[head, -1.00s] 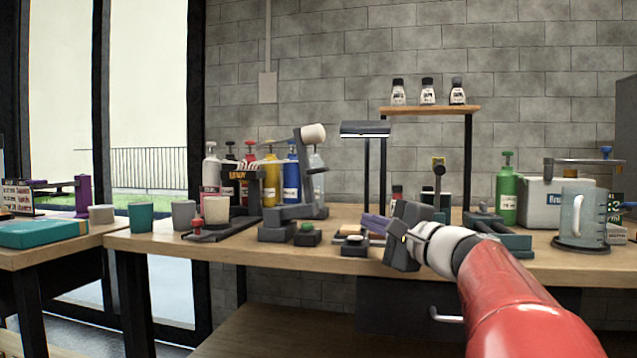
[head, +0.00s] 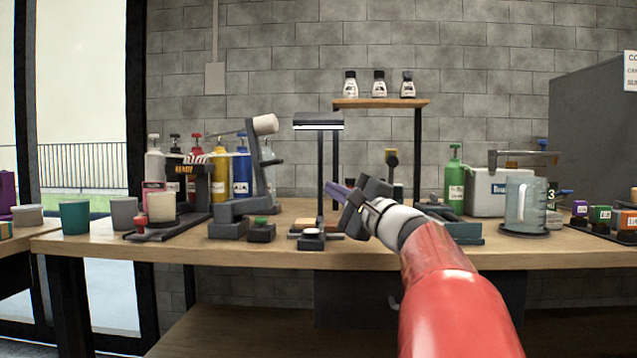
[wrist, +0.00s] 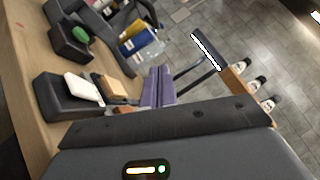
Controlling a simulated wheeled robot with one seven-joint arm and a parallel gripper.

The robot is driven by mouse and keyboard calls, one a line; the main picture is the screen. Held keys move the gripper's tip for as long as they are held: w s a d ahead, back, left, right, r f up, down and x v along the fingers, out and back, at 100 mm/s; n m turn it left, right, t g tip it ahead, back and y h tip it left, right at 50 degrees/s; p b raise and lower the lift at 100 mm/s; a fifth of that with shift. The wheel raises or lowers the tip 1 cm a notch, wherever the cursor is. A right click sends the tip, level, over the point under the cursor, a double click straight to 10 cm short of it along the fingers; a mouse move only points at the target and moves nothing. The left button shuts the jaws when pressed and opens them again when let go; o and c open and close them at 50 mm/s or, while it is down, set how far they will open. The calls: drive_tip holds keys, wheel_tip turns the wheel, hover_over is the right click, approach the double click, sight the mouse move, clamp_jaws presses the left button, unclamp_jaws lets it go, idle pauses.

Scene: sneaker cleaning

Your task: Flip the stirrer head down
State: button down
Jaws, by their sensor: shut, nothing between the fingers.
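The stirrer stands on the bench left of the picture's middle in the head view, with a dark grey base (head: 229,222) and an upright post. Its head (head: 264,124), with a pale cylindrical end, is tilted up at the top of the post. A dark stirring part sticks out to the right below it. A small box with a green button (head: 261,222) stands in front; it also shows in the wrist view (wrist: 80,35). My gripper (head: 337,190), with purple fingers, is shut and empty, right of the stirrer and apart from it. The fingers show in the wrist view (wrist: 158,88).
A desk lamp (head: 318,122) stands between the stirrer and my gripper. A small block with a white pad (head: 312,236) sits below the gripper. Several pump bottles (head: 240,172) and a stand with a beige cup (head: 161,205) are at left. A clear jug (head: 526,205) is at right.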

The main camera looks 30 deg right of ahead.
drive_tip(key=a+p+x, duration=0.2)
drive_tip(key=x, duration=0.9)
drive_tip(key=shift+a+r, duration=0.3)
drive_tip(key=shift+r, duration=0.15)
drive_tip(key=shift+s, duration=0.15)
